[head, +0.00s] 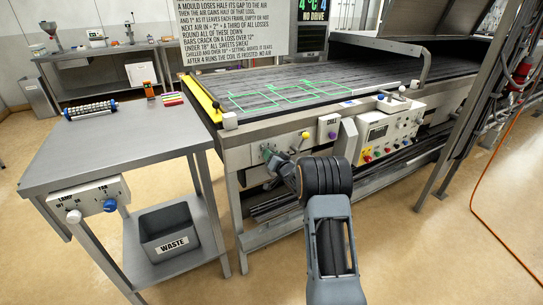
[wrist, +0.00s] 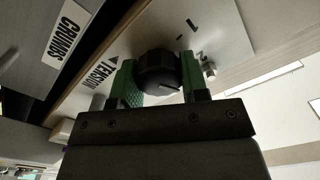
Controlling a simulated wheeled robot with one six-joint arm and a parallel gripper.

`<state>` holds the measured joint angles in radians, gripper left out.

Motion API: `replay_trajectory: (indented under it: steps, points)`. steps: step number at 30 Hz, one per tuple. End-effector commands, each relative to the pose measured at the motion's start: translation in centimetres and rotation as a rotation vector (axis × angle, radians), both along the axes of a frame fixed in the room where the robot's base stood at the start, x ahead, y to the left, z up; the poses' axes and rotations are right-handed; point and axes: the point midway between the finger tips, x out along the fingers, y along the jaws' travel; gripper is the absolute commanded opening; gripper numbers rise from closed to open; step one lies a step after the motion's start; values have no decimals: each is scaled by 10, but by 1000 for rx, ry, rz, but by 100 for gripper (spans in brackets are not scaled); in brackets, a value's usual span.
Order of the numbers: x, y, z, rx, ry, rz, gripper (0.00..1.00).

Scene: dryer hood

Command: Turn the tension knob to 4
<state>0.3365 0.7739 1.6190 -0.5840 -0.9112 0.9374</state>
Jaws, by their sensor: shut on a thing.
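The tension knob (wrist: 160,68) is black and round and sits on a pale panel (wrist: 215,30). A small white line shows on its face, pointing to the lower right in the wrist view. The numbers 1 and 2 and part of the label TENSION are printed around it; other numbers are hidden or out of view. My gripper (wrist: 159,80) has green fingers on either side of the knob and is shut on it. In the head view my gripper (head: 268,154) is at the machine's front panel (head: 240,158) and hides the knob.
A yellow-topped lever (head: 304,136) and a purple knob (head: 331,135) are right of my gripper. A control box (head: 375,132) with buttons stands further right. A steel table (head: 110,140) with a lamp and fan switch box (head: 90,200) is left. A CRUMBS label (wrist: 68,28) shows beside the panel.

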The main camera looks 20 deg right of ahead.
Motion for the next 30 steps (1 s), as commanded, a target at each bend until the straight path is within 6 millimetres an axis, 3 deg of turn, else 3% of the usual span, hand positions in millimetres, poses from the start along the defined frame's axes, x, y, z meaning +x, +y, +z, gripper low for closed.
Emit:
replay_trajectory:
  steps: [30]
  points:
    - [0,-2,-2,944,110,0,17]
